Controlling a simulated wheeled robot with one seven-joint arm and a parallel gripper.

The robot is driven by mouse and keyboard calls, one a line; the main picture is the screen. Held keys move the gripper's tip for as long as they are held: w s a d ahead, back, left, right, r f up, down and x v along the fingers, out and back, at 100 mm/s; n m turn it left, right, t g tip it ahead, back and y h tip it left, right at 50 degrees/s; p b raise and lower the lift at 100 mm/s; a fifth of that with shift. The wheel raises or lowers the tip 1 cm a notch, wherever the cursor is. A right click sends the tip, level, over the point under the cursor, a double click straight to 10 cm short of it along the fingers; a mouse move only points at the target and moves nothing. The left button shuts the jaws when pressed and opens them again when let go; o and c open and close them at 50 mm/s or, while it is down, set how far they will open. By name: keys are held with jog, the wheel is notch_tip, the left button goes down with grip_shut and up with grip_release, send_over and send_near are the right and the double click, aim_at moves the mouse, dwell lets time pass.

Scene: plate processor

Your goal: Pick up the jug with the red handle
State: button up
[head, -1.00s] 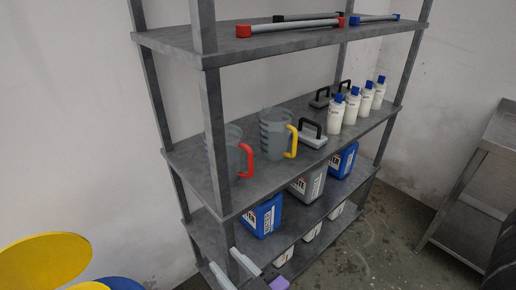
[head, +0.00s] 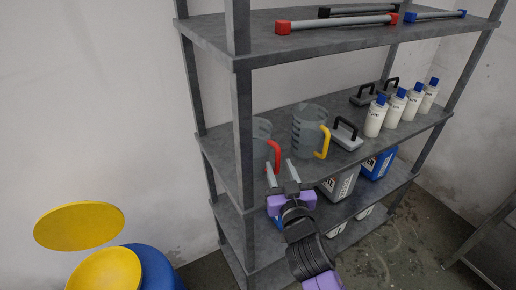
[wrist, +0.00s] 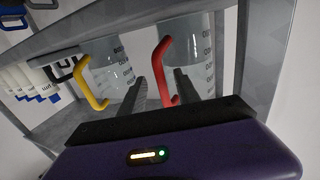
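The jug with the red handle (head: 262,132) is a clear grey measuring jug standing on the middle shelf. The post in front partly hides it in the head view. Its red handle (head: 276,156) faces outward. My gripper (head: 281,168) is open at the shelf's front edge, close to the red handle. In the wrist view, the two fingers of my gripper (wrist: 158,84) are apart, with the red handle (wrist: 162,70) showing between them. I cannot tell whether a finger touches it. The jug's body (wrist: 197,55) shows behind the right finger.
A similar jug with a yellow handle (head: 309,127) stands just right of it. Farther right are black-handled tools (head: 346,136) and several white bottles with blue caps (head: 376,118). The upper shelf (head: 240,50) overhangs. A grey post (head: 243,140) stands at the front left.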

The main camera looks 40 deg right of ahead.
jog(key=shift+x, duration=1.2)
jog(key=shift+a, duration=0.1)
grip_shut()
jog(key=shift+r, duration=0.15)
dwell(0.4)
